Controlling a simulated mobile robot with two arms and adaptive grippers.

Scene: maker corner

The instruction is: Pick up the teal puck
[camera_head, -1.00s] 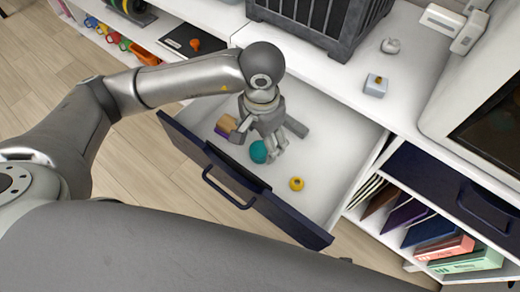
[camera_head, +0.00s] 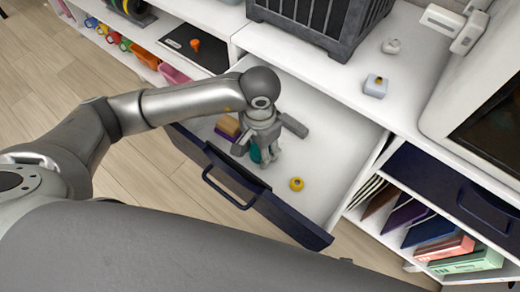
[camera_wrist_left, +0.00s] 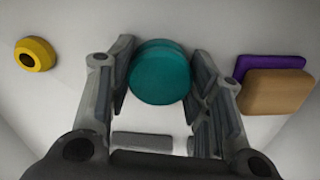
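The teal puck (camera_wrist_left: 160,72) lies in the open white drawer (camera_head: 335,150). In the left wrist view it sits between the two fingers of my left gripper (camera_wrist_left: 160,85), near the fingertips, with a narrow gap visible on the left side. In the head view only a sliver of the puck (camera_head: 255,153) shows behind the fingers of my left gripper (camera_head: 265,155), which points down into the drawer. The fingers are apart, one on each side of the puck. My right gripper is not in view.
A yellow ring (camera_head: 297,184) lies in the drawer right of the gripper. A tan block (camera_head: 228,125) and a purple block (camera_wrist_left: 270,63) lie on the other side. A grey bar (camera_head: 294,125) lies behind. The dark drawer front (camera_head: 245,190) stands close to my arm.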

